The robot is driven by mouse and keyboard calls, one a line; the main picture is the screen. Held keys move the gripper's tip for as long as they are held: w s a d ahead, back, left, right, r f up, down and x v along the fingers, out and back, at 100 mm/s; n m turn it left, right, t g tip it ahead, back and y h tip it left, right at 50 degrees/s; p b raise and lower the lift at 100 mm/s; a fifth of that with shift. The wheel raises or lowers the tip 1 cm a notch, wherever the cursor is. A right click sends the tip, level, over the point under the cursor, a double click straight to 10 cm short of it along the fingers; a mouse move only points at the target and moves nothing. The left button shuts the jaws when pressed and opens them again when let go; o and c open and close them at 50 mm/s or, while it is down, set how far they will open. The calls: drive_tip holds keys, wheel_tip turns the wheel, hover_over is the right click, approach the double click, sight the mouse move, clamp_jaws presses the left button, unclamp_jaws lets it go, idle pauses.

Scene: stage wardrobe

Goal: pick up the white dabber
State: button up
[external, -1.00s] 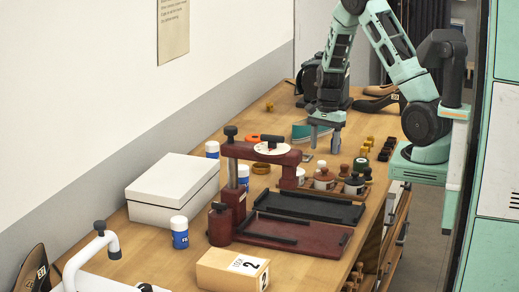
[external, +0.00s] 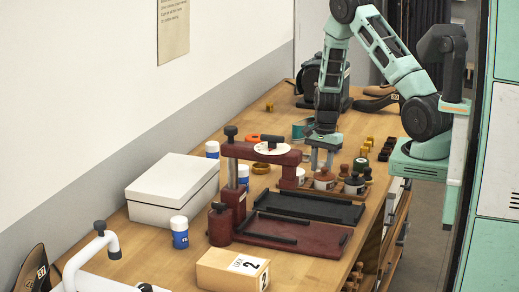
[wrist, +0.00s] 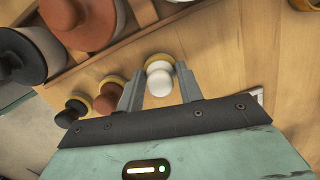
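The white dabber (wrist: 159,82), a round white knob on a yellowish base, stands on the wooden bench (wrist: 225,65) in the wrist view. My gripper (wrist: 160,69) is open, with one finger on each side of the dabber. Small gaps seem to show between it and the fingers, and I cannot tell if either one touches. In the external view my gripper (external: 322,162) points down near the row of jars. I cannot make out the white dabber there.
In the wrist view a brown dabber (wrist: 108,101) and a dark dabber (wrist: 76,107) stand close left of my gripper. A wooden rack holds large brown and dark knobs (wrist: 98,22). A dark red press (external: 265,153) stands nearby in the external view.

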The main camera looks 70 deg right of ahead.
drive_tip(key=c, duration=0.4)
drive_tip(key=shift+c, duration=0.2)
drive_tip(key=shift+r, duration=0.1)
